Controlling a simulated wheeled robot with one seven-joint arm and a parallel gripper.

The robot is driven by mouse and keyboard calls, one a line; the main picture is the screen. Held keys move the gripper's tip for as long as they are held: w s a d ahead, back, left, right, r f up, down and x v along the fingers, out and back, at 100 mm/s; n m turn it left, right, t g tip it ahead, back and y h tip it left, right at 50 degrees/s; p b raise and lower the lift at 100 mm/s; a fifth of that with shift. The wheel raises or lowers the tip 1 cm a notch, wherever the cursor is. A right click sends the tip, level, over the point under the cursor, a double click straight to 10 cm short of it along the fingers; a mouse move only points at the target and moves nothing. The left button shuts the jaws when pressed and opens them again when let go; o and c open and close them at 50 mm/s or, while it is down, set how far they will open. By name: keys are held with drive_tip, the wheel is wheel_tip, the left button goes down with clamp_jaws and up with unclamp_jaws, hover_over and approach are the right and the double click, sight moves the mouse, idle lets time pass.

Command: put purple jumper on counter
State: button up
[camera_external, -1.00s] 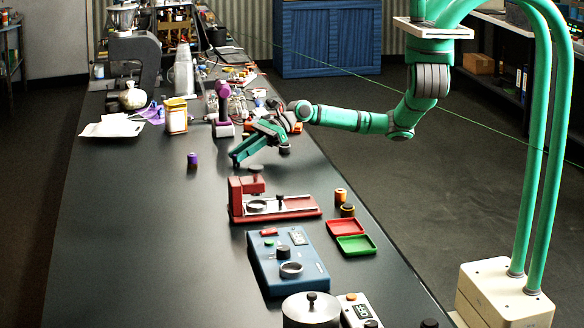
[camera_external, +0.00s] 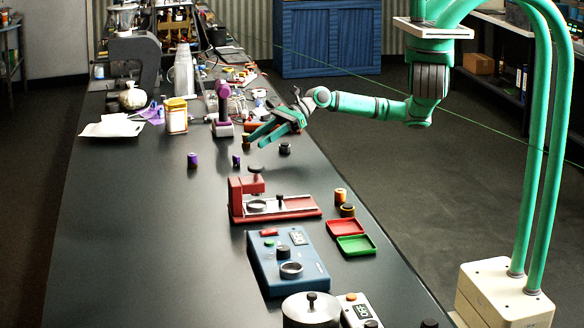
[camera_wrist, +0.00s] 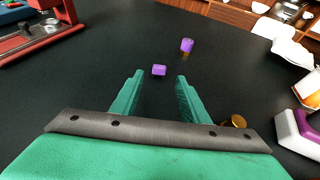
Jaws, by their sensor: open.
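The purple jumper (camera_external: 236,160) is a small purple block resting on the dark counter (camera_external: 140,240). In the wrist view the jumper (camera_wrist: 159,70) lies beyond my fingertips, roughly in line with the gap between them. My gripper (camera_external: 257,138) is open and empty, raised above the counter, to the right of the jumper. In the wrist view both green fingers of my gripper (camera_wrist: 160,82) stand apart with only counter between them. A taller purple-topped cylinder (camera_external: 193,160) stands to the left of the jumper; it also shows in the wrist view (camera_wrist: 187,45).
A red press fixture (camera_external: 275,206) stands in front of the jumper. A small yellow cylinder (camera_external: 246,141) and a black knob (camera_external: 285,148) are near my gripper. The left front of the counter is clear.

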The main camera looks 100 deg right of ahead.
drive_tip(key=shift+v, duration=1.8)
